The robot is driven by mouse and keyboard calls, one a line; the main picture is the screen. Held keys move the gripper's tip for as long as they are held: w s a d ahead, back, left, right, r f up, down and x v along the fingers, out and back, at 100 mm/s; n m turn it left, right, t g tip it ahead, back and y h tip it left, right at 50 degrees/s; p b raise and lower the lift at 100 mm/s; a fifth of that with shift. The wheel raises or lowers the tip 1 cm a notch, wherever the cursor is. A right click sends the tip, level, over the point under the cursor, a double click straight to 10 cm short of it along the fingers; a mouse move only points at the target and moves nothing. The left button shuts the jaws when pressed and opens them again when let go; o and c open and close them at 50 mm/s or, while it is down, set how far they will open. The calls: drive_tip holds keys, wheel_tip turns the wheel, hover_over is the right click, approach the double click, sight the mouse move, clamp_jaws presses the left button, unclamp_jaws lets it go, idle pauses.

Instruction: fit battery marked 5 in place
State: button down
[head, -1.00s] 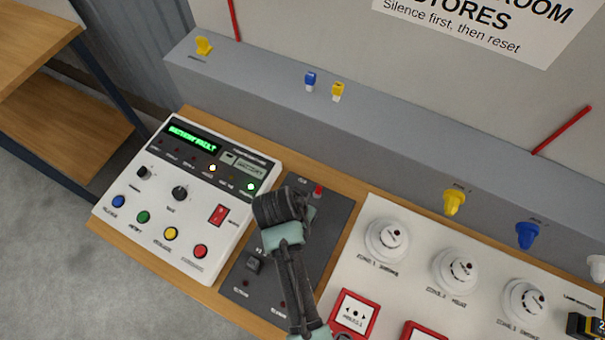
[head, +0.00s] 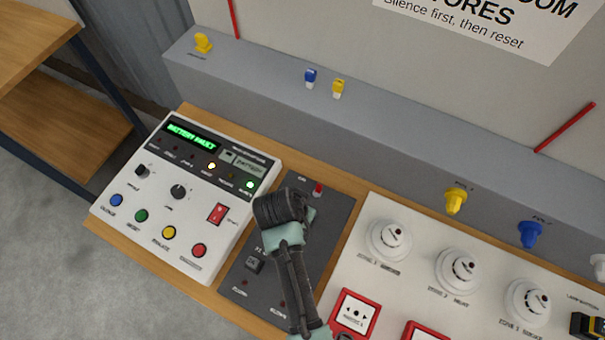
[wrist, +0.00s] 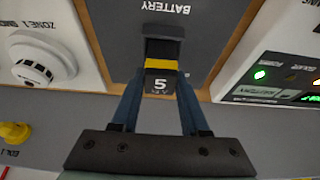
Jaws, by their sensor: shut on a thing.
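The battery (wrist: 160,84), marked 5, is a dark block with a yellow band. In the wrist view my gripper (wrist: 161,72) is shut on it, one finger on each side. It is over the dark grey battery panel (wrist: 110,35), whose printed word BATTERY shows upside down. A dark shape lies just beyond the battery; I cannot tell whether the battery is seated in a bay or above it. In the head view my arm hides the battery and part of the panel (head: 330,215).
The white control unit (head: 135,207) on the left reads "BATTERY FAULT". Detectors (head: 389,239) and red call points (head: 354,315) are to the right. A grey ledge (head: 400,140) with small keys runs behind. Another labelled block (head: 588,326) is at the right edge.

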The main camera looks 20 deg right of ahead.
drive_tip(key=shift+f+b, duration=0.4)
drive_tip(key=shift+f, duration=0.2)
idle(0.3)
unclamp_jaws()
idle(0.4)
drive_tip(key=shift+r, duration=0.1)
drive_tip(key=shift+r+p, duration=3.4)
drive_tip(key=shift+p, duration=0.05)
